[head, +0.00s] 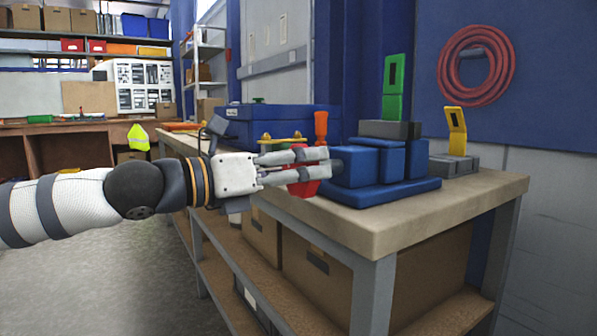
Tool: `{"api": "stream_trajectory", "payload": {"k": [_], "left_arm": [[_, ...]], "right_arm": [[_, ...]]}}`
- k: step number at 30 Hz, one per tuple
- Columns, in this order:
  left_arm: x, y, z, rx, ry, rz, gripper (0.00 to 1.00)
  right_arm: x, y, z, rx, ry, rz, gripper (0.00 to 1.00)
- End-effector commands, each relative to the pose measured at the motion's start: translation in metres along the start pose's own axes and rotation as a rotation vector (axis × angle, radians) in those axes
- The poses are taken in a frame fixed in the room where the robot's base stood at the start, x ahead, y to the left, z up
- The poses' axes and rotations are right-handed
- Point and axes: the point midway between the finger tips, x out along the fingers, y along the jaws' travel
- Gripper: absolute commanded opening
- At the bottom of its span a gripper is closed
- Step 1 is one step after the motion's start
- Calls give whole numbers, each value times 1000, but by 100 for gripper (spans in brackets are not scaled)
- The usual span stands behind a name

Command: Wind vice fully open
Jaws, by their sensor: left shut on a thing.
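The blue vice (362,167) stands on its base plate near the front corner of the workbench. Two blue jaw blocks sit close together, and a narrow dark line shows between them. My left gripper (328,161) comes in from the left, level, with its fingertips at the vice's left end, where the screw and handle are. It is shut on the vice handle there; the fingers hide most of the handle. A red part (303,187) shows behind and below the fingers. My right gripper is not in view.
The workbench (440,205) has a clear front right corner. An orange handle (320,127) stands just behind my fingers. A blue toolbox (270,123) sits further back.

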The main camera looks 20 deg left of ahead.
Motion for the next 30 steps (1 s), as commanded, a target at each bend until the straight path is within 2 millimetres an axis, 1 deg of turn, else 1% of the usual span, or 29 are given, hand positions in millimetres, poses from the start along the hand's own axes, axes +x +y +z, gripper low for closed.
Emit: {"api": "stream_trajectory", "payload": {"k": [18, 24, 30], "left_arm": [[0, 3, -1, -575, -3, -1, 38], [0, 4, -1, -734, -2, 0, 38], [0, 4, -1, -854, -3, 0, 38]], "right_arm": [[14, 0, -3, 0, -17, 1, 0], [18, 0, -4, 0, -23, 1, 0], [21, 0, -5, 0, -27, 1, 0]]}}
